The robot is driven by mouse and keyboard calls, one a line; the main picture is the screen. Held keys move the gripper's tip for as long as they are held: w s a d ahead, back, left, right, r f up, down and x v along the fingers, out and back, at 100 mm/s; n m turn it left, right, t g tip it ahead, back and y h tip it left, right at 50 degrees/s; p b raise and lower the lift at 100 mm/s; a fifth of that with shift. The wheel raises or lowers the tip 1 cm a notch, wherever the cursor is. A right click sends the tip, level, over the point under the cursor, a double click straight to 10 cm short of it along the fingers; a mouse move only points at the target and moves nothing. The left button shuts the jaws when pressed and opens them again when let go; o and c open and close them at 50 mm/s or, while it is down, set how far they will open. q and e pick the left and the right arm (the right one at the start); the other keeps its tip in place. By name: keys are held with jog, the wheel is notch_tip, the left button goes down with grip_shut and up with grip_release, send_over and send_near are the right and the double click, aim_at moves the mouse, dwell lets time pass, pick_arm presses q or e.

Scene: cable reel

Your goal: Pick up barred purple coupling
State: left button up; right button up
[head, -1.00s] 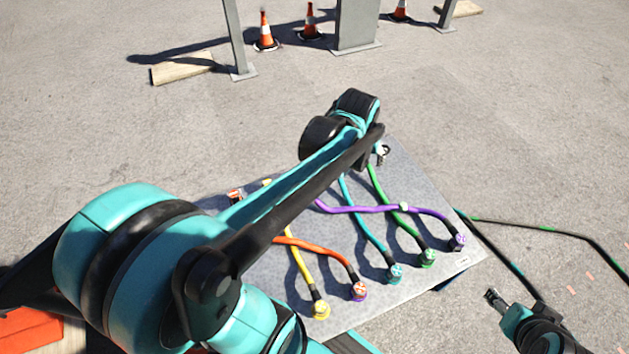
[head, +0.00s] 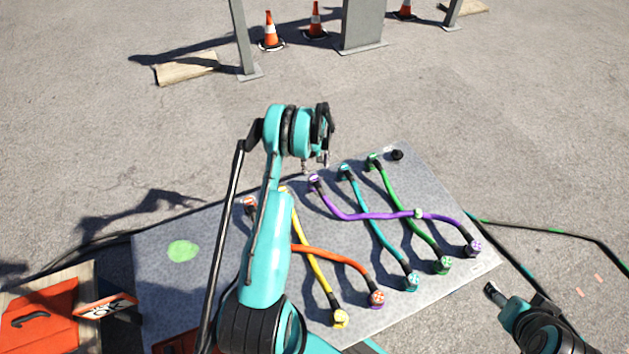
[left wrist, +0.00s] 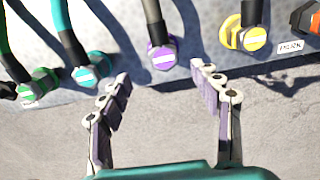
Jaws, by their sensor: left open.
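The barred purple coupling (head: 315,181) is at the far end of the purple cable on the grey board (head: 205,285). In the left wrist view the purple coupling (left wrist: 162,56) faces me, with a pale bar on its cap. My left gripper (head: 316,164) is above the board's far edge, close to this coupling. In the left wrist view my left gripper (left wrist: 162,78) is open and empty, and the coupling lies just beyond and between its fingertips, apart from both. Another purple coupling (head: 474,247) sits at the cable's near right end. My right gripper (head: 491,290) is off the board's right corner.
In the wrist view, a teal coupling (left wrist: 86,76) and a yellow coupling (left wrist: 250,38) flank the purple one. An orange cable (head: 335,255) crosses the board. Traffic cones (head: 270,30) and grey posts stand far back. Bare pavement lies beyond the board.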

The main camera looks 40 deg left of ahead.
aim_at(314, 178)
pick_arm(q)
jog(key=f, duration=0.3)
jog(key=f+b, duration=0.1)
jog(key=shift+s+a+f, duration=0.2)
jog(key=shift+s+a, duration=0.05)
jog(key=f+b, duration=0.3)
jog(key=f, duration=0.2)
jog(key=shift+d, duration=0.2)
jog(key=shift+c, duration=1.3)
jog(key=c, duration=1.1)
